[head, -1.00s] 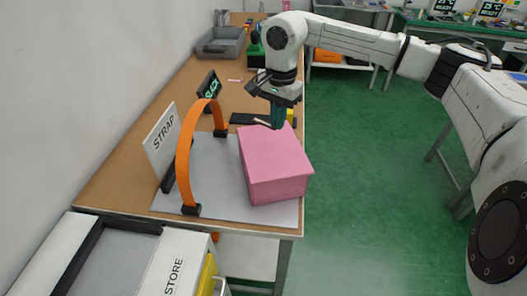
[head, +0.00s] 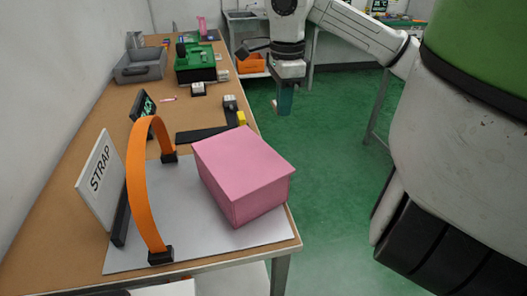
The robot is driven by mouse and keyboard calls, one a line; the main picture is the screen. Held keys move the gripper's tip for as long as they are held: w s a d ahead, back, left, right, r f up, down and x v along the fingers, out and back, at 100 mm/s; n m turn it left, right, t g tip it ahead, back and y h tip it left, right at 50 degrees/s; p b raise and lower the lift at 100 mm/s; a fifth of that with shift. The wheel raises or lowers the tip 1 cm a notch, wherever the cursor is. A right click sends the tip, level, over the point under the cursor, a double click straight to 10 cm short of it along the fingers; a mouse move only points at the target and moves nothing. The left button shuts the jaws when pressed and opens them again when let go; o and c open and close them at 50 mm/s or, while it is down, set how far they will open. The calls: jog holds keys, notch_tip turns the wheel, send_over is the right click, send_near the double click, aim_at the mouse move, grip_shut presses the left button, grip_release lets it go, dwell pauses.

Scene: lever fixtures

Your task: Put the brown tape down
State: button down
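My gripper (head: 284,104) hangs pointing down past the right edge of the workbench, over the green floor, behind and right of the pink box. It is seen side-on, so I cannot tell whether its fingers are open or shut or whether anything is between them. I cannot make out a brown tape in the head view. An orange strap (head: 141,186) arches over the grey mat (head: 198,232), its ends in black blocks. A pink box (head: 243,172) sits on the mat, right of the strap.
A black bar (head: 200,136) and a yellow block (head: 241,118) lie behind the box. A grey bin (head: 140,66) and a green fixture (head: 195,65) are farther back on the workbench (head: 113,110).

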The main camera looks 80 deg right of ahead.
send_over(267, 165)
jog(key=f, duration=0.6)
jog(key=shift+s+d+p, duration=0.15)
jog(key=shift+d+p, duration=0.15)
jog(key=shift+d, duration=0.05)
jog(key=f, duration=0.3)
jog(key=shift+a, duration=0.4)
jog(key=shift+f, duration=0.45)
jog(key=shift+f, duration=0.2)
jog(key=c, duration=1.4)
grip_release()
jog(key=shift+r, duration=0.1)
jog(key=shift+o, duration=0.2)
jog(key=shift+r, duration=0.1)
notch_tip(267, 165, up, 12)
